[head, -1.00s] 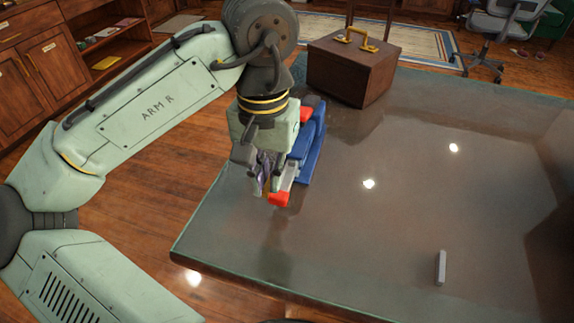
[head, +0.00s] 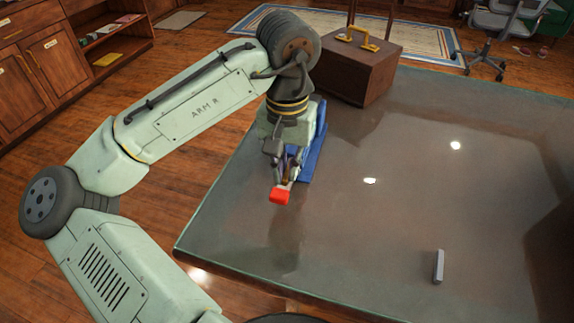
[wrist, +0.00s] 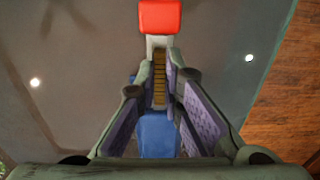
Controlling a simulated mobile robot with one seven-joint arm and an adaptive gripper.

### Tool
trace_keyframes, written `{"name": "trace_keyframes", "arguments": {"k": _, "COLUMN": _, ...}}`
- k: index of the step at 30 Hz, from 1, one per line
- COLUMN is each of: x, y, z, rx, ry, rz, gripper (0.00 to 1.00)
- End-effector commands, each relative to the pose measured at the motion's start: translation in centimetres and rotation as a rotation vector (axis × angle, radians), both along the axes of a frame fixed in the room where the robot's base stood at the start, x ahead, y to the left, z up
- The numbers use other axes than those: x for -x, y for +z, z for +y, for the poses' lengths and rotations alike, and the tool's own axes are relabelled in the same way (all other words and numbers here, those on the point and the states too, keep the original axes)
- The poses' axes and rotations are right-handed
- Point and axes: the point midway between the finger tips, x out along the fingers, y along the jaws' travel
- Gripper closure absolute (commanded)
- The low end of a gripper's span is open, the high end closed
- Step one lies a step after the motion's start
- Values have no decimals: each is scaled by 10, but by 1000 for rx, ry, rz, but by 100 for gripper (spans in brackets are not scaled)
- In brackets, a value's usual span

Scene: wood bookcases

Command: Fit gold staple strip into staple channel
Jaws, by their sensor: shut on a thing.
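The gold staple strip (wrist: 160,88) shows in the wrist view as a narrow ribbed band between my fingers. My gripper (wrist: 160,74) is closed on it, one finger on each side. The strip lines up with the pale staple channel (wrist: 159,42); I cannot tell whether it is seated inside or just above. The stapler's blue body (wrist: 159,135) shows below, and its red tip (wrist: 159,16) at the top. In the head view, my gripper (head: 286,174) is low over the stapler, beside the blue part (head: 314,157) and behind the red tip (head: 280,196). My gripper hides much of the channel there.
The stapler is on a glossy dark table (head: 380,230). A small grey bar (head: 438,267) stands near the table's right front. A brown box (head: 352,65) with a yellow handle is at the back. The table's middle is clear.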

Motion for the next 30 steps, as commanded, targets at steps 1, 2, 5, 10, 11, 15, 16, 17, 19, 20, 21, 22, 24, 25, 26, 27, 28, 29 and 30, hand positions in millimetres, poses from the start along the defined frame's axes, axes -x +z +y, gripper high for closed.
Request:
{"name": "trace_keyframes", "arguments": {"k": 1, "x": 0, "y": -4, "z": 0, "rx": 0, "ry": -2, "rz": 2, "gripper": 100}}
{"name": "trace_keyframes", "arguments": {"k": 2, "x": 0, "y": -5, "z": 0, "rx": 1, "ry": -2, "rz": 3, "gripper": 100}}
{"name": "trace_keyframes", "arguments": {"k": 5, "x": 1, "y": -9, "z": -1, "rx": 1, "ry": -2, "rz": 4, "gripper": 100}}
{"name": "trace_keyframes", "arguments": {"k": 10, "x": 2, "y": -16, "z": -1, "rx": 0, "ry": -3, "rz": 8, "gripper": 100}}
{"name": "trace_keyframes", "arguments": {"k": 11, "x": 2, "y": -16, "z": -1, "rx": 1, "ry": -3, "rz": 9, "gripper": 100}}
{"name": "trace_keyframes", "arguments": {"k": 15, "x": 2, "y": -17, "z": -1, "rx": 2, "ry": -4, "rz": 9, "gripper": 89}}
{"name": "trace_keyframes", "arguments": {"k": 16, "x": 2, "y": -17, "z": -1, "rx": 2, "ry": -4, "rz": 9, "gripper": 87}}
{"name": "trace_keyframes", "arguments": {"k": 17, "x": 2, "y": -17, "z": -1, "rx": 1, "ry": -4, "rz": 10, "gripper": 85}}
{"name": "trace_keyframes", "arguments": {"k": 19, "x": 2, "y": -18, "z": -1, "rx": 2, "ry": -4, "rz": 10, "gripper": 80}}
{"name": "trace_keyframes", "arguments": {"k": 20, "x": 2, "y": -18, "z": -2, "rx": 2, "ry": -4, "rz": 10, "gripper": 78}}
{"name": "trace_keyframes", "arguments": {"k": 21, "x": 2, "y": -18, "z": -2, "rx": 3, "ry": -5, "rz": 10, "gripper": 75}}
{"name": "trace_keyframes", "arguments": {"k": 22, "x": 2, "y": -18, "z": -2, "rx": 3, "ry": -5, "rz": 10, "gripper": 73}}
{"name": "trace_keyframes", "arguments": {"k": 24, "x": 2, "y": -18, "z": -2, "rx": 3, "ry": -6, "rz": 10, "gripper": 72}}
{"name": "trace_keyframes", "arguments": {"k": 25, "x": 2, "y": -18, "z": -2, "rx": 3, "ry": -6, "rz": 9, "gripper": 72}}
{"name": "trace_keyframes", "arguments": {"k": 26, "x": 2, "y": -18, "z": -2, "rx": 3, "ry": -6, "rz": 9, "gripper": 72}}
{"name": "trace_keyframes", "arguments": {"k": 27, "x": 2, "y": -17, "z": -2, "rx": 3, "ry": -6, "rz": 9, "gripper": 72}}
{"name": "trace_keyframes", "arguments": {"k": 28, "x": 2, "y": -17, "z": -2, "rx": 2, "ry": -6, "rz": 9, "gripper": 72}}
{"name": "trace_keyframes", "arguments": {"k": 29, "x": 2, "y": -17, "z": -2, "rx": 3, "ry": -6, "rz": 8, "gripper": 72}}
{"name": "trace_keyframes", "arguments": {"k": 30, "x": 2, "y": -17, "z": -2, "rx": 3, "ry": -6, "rz": 8, "gripper": 72}}
